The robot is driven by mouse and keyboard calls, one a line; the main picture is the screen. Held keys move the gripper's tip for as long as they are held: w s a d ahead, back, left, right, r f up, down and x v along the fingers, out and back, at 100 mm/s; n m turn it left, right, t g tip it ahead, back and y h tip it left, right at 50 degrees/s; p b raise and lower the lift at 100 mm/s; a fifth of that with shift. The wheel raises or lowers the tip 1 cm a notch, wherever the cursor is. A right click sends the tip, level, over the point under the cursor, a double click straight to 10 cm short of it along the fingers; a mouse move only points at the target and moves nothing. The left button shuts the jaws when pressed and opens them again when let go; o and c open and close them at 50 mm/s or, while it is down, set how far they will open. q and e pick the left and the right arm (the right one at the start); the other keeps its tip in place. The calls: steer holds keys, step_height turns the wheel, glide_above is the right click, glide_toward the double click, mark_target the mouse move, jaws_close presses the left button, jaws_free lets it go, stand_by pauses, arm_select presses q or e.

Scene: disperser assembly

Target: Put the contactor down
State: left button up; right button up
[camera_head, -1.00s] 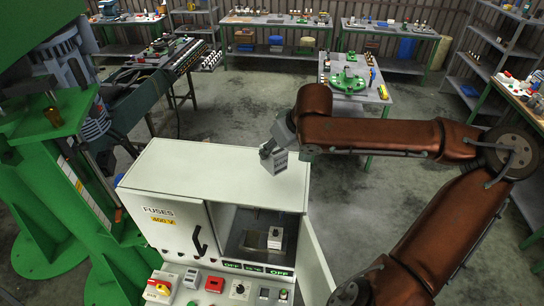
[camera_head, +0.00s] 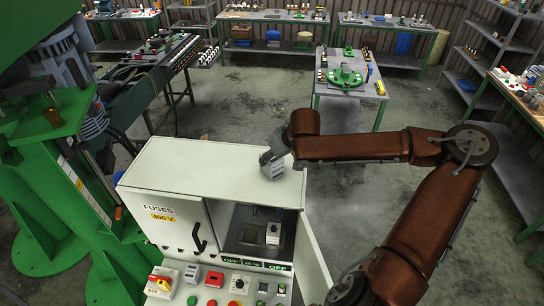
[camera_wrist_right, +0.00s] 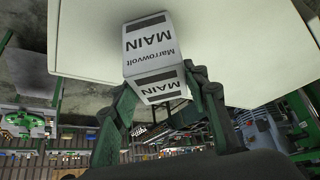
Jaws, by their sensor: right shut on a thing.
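The contactor is a light grey block with "Marrowvolt MAIN" printed on it. It shows at the gripper's tip in the head view (camera_head: 272,171) and large in the wrist view (camera_wrist_right: 155,50). My right gripper (camera_head: 272,157) has its dark fingers (camera_wrist_right: 163,90) closed on the contactor's sides. The contactor is over the right part of the white cabinet's flat top (camera_head: 215,165), near its rear right edge. I cannot tell whether it touches the top. My left gripper is not in view.
The cabinet's right compartment is open, with a small pale block (camera_head: 273,234) inside and its door (camera_head: 312,262) swung out right. A control panel (camera_head: 215,290) with buttons lies in front. A green machine (camera_head: 50,180) stands left. The cabinet top's left part is clear.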

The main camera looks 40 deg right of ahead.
steer(key=o, duration=1.4)
steer(key=shift+f, duration=0.1)
steer(key=shift+s+d+r, duration=0.1)
steer(key=shift+s+r, duration=0.05)
steer(key=shift+r, duration=0.4)
steer(key=v, duration=1.1)
steer(key=shift+s, duration=0.1)
